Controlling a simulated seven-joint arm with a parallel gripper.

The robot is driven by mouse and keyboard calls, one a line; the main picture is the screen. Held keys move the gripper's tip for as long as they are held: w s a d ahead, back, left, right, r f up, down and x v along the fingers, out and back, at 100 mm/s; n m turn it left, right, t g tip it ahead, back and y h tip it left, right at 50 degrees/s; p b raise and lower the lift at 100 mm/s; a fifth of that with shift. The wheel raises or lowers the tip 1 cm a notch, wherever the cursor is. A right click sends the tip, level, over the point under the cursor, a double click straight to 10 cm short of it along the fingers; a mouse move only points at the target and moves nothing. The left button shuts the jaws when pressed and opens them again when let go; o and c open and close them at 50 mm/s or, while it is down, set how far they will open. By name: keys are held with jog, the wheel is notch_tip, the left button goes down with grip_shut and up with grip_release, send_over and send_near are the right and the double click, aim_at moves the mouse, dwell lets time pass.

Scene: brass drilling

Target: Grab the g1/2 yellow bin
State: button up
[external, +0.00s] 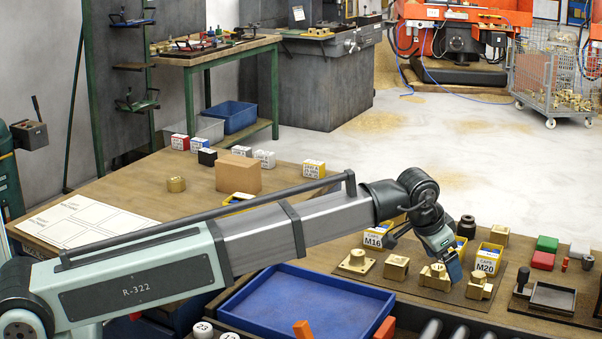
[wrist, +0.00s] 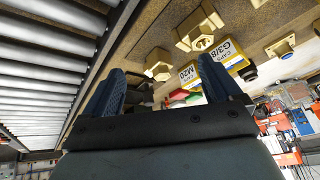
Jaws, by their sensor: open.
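No label reading G1/2 is legible. Yellow bins stand on the right bench in the external view: one marked M16 (external: 376,239), one marked M20 (external: 486,262), and one mostly hidden behind my wrist (external: 461,245). In the wrist view a bin marked G3/8 (wrist: 228,52) and the M20 bin (wrist: 189,74) show beyond my fingers. Another yellow bin (external: 238,200), its label hidden, sits behind my forearm on the left bench. My gripper (external: 449,270) points down above the brass fittings on the right bench; in the wrist view it (wrist: 160,82) is open and empty.
Brass fittings (external: 396,266) stand on a dark board around my gripper. A blue tray (external: 310,302) lies left of it. Rollers (wrist: 45,65) run along one side in the wrist view. A cardboard box (external: 238,174) and small labelled boxes (external: 314,169) stand on the left bench.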

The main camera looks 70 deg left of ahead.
jog(key=s+a+r+n+g, duration=0.1)
jog(key=s+a, duration=0.2)
jog(key=a, duration=0.3)
jog(key=s+a+r+n+g, duration=0.1)
jog(key=s+a+r, duration=0.15)
jog(key=a, duration=0.45)
jog(key=n+g+h, duration=0.1)
jog(key=n+g, duration=0.2)
jog(key=n, duration=0.4)
send_near(240, 209)
jog(key=w+a+r, duration=0.1)
jog(key=a+r, duration=0.1)
jog(key=a, duration=0.3)
jog(key=shift+w+f, duration=0.1)
jog(key=shift+f, duration=6.5)
jog(key=shift+c, duration=0.2)
jog(key=c, duration=1)
